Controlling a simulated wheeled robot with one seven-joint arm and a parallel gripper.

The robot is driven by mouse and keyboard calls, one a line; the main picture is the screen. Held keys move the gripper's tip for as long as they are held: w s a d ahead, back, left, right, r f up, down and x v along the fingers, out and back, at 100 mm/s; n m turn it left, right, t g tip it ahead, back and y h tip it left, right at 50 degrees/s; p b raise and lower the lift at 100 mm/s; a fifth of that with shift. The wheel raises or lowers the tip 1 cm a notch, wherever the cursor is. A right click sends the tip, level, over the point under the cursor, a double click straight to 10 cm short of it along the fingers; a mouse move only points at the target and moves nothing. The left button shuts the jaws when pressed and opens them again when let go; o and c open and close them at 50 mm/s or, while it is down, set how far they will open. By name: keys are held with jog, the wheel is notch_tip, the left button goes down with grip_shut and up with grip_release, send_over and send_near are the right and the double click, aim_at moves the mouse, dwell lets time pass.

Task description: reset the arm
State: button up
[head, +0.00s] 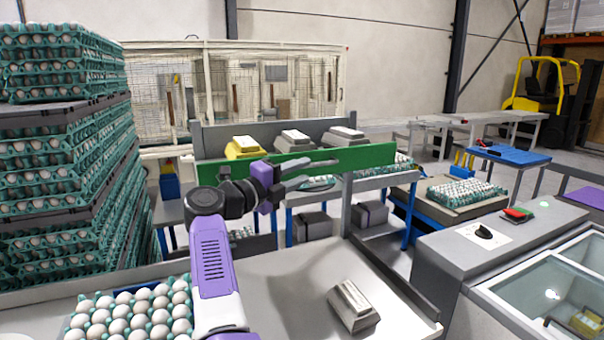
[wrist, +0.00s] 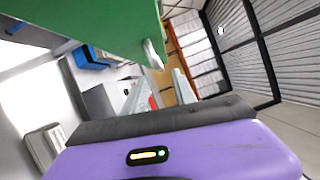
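My purple-and-black arm (head: 213,262) rises from the front edge of the table in the head view, and its end bends to the right. My gripper (head: 336,170) is raised above the table, in front of the green board (head: 375,156). Its two fingers point right with a gap between them, and I see nothing held. In the wrist view the fingers (wrist: 165,72) also stand apart, and the green board (wrist: 100,25) fills the upper left, close to them. Whether they touch the board I cannot tell.
An egg tray (head: 72,322) full of white eggs lies left of my arm. Tall egg stacks (head: 60,160) stand at left. A grey machine (head: 440,255) stands at right. The middle tabletop is clear.

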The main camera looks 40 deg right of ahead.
jog(key=shift+f, duration=0.1)
jog(key=s+d+f+n+t+h, duration=0.2)
jog(key=s+f+n+t+h, duration=0.25)
jog(key=s+f+n, duration=0.35)
jog(key=s+a+f+n+t+y, duration=0.5)
jog(key=s+f+n+t+y, duration=0.25)
jog(key=n, duration=0.25)
jog(key=s+a+f+n+t+y, duration=0.5)
jog(key=s+f+n+t+y, duration=0.1)
jog(key=s+n+t, duration=0.3)
jog(key=s+a+f+n+g+y, duration=0.2)
jog(key=s+a, duration=0.3)
jog(key=s, duration=0.4)
jog(key=s+a+f+n+g+y, duration=0.2)
jog(key=s+a+n+g+y, duration=0.2)
jog(key=s, duration=0.6)
jog(key=s+a+f+n+g+y, duration=0.2)
jog(key=s+a, duration=0.3)
jog(key=s, duration=0.4)
jog(key=shift+s+a+f+n+g+y, duration=0.15)
jog(key=shift+a+f+n+g+y, duration=0.2)
jog(key=shift+n+y, duration=0.35)
